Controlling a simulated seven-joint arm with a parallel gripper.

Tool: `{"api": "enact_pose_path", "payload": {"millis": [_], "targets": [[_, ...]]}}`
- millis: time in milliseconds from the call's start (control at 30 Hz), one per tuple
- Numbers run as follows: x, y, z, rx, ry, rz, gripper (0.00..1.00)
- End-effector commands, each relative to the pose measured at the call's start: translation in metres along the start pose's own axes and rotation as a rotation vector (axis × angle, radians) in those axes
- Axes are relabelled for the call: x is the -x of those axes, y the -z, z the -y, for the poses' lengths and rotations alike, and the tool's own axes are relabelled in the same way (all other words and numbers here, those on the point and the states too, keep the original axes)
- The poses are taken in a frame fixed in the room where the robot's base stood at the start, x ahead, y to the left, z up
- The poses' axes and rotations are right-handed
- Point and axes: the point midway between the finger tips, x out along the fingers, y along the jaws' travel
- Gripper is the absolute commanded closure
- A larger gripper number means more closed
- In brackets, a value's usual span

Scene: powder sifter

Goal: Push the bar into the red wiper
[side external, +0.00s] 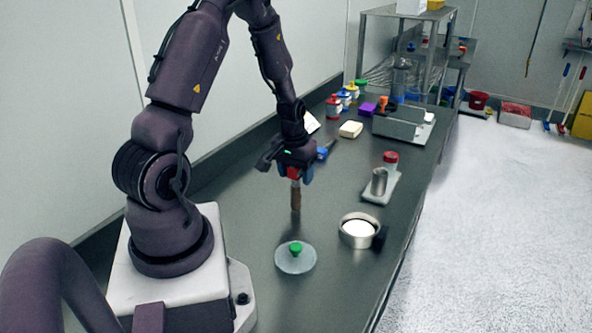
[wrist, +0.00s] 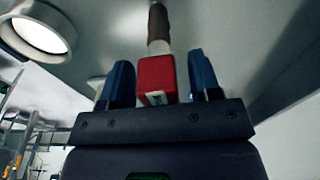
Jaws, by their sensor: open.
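My gripper (side external: 295,172) is over the middle of the bench, pointing down, its blue fingers apart. A red block (wrist: 156,78), which looks like the red wiper, sits between the fingers in the wrist view. A gap shows on its right side; its left side is close to or touching the other finger. A brown bar (wrist: 158,22) with a pale end lies in line with the block. In the side view the bar (side external: 296,196) hangs upright below the gripper. I cannot tell how far the bar is seated in the block, or whether its lower end touches the bench.
A round metal sieve (side external: 345,231) with white contents and a dark handle stands to the right. A clear lid with a green knob (side external: 296,248) lies in front. A small scale with a metal cup (side external: 379,181) and red-capped jar stands behind. Coloured jars line the back.

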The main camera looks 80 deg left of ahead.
Motion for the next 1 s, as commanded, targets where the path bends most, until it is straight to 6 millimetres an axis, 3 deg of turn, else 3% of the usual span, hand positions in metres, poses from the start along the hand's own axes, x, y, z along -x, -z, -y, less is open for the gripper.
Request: {"api": "enact_pose_path", "payload": {"millis": [167, 600, 800, 900, 1000], "targets": [[0.011, 0.001, 0.0, -0.001, 0.0, -0.003, 0.43], [0.099, 0.001, 0.0, -0.001, -0.001, -0.005, 0.43], [0.12, 0.001, -0.001, -0.002, 0.0, -0.003, 0.43], [0.133, -0.003, -0.01, -0.029, -0.007, -0.015, 0.43], [0.158, -0.014, -0.034, -0.106, -0.027, -0.054, 0.43]]}}
